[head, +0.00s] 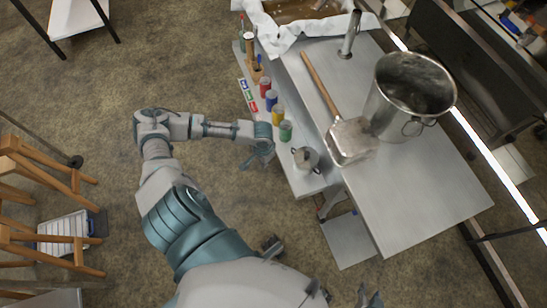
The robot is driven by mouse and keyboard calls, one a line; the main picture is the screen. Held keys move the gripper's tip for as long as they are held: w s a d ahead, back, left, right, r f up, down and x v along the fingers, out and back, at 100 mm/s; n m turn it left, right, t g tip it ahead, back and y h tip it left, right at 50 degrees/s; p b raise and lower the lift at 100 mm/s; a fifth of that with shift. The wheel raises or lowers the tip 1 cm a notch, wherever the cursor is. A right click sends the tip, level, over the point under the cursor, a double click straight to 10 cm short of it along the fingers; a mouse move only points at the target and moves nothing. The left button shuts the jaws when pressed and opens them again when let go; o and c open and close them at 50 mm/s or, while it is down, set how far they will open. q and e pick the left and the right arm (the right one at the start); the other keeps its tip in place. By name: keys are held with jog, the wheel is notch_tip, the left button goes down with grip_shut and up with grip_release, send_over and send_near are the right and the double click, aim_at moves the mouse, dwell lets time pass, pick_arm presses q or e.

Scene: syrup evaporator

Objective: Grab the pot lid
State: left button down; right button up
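A small silvery metal piece (305,158), perhaps a small pot with its lid, sits near the front end of the narrow lower shelf. I cannot make out a separate lid on it. A large open metal pot (410,97) stands on the steel table and shows no lid on top. My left gripper (258,160) is just left of the shelf's edge, a short way left of the small metal piece and apart from it. Its fingers look spread and empty. My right gripper (369,297) shows only partly at the bottom edge; its fingers are unclear.
Several coloured cans, including a green one (286,131), line the shelf (302,184). A wooden-handled metal scoop (352,141) lies on the steel table (425,200). A cloth-lined tray (283,35) is at the back. Wooden stools (45,160) stand left; the floor between is clear.

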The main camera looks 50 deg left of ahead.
pick_arm(q)
jog(key=shift+s+a, duration=0.1)
jog(key=shift+s, duration=0.05)
jog(key=c, duration=1.9)
grip_release()
jog(key=o, duration=1.5)
